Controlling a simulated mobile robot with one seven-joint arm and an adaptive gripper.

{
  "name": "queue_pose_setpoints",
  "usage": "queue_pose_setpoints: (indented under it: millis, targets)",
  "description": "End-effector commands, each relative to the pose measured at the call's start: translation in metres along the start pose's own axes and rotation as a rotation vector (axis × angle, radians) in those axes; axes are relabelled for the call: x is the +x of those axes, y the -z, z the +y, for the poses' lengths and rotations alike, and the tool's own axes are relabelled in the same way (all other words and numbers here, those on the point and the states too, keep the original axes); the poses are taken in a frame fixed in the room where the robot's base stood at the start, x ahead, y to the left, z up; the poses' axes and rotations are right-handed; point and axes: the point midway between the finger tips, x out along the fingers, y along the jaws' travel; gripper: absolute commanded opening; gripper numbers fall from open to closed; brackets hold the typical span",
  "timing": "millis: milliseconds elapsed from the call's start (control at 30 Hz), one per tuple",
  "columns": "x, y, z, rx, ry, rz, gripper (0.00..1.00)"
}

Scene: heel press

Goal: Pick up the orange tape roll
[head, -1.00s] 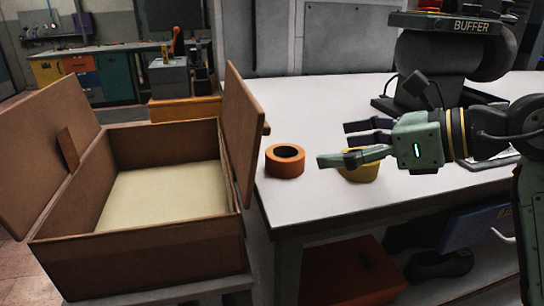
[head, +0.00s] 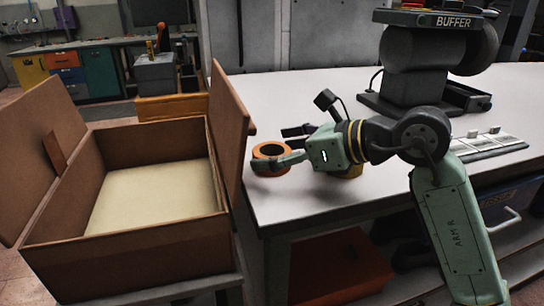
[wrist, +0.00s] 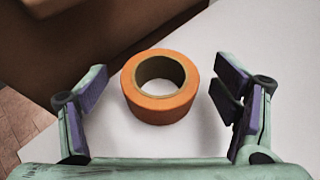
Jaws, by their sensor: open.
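The orange tape roll (head: 270,150) lies flat on the white table near its left edge, beside the box. In the wrist view the orange tape roll (wrist: 160,86) shows whole, its hole facing up, between and slightly beyond my open fingers. My gripper (head: 283,147) reaches in from the right, low over the table. In the head view its near finger overlaps the front of the roll. In the wrist view my gripper (wrist: 160,92) is open and empty, with a clear gap on both sides of the roll.
An open cardboard box (head: 120,233) stands left of the table, its raised flap (head: 229,110) close to the roll. The buffer machine (head: 430,60) stands at the back right. The table's back middle is clear.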

Motion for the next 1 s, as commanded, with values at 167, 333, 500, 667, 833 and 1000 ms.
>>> queue_pose_setpoints:
  millis: [167, 333, 500, 667, 833, 1000]
  targets:
    - [-0.0004, 0.0001, -0.0001, 0.0, 0.0, 0.0, 0.74]
    - [-0.0006, 0.0001, 0.0, 0.0, 0.0, 0.0, 0.63]
    - [-0.0006, 0.0001, -0.0001, 0.0, 0.0, 0.0, 0.52]
    - [-0.0007, 0.0001, -0.0001, 0.0, 0.0, 0.0, 0.41]
    - [-0.0007, 0.0, 0.0, 0.0, 0.0, 0.0, 0.3]
    - [-0.0007, -0.0001, -0.0001, 0.0, 0.0, 0.0, 0.29]
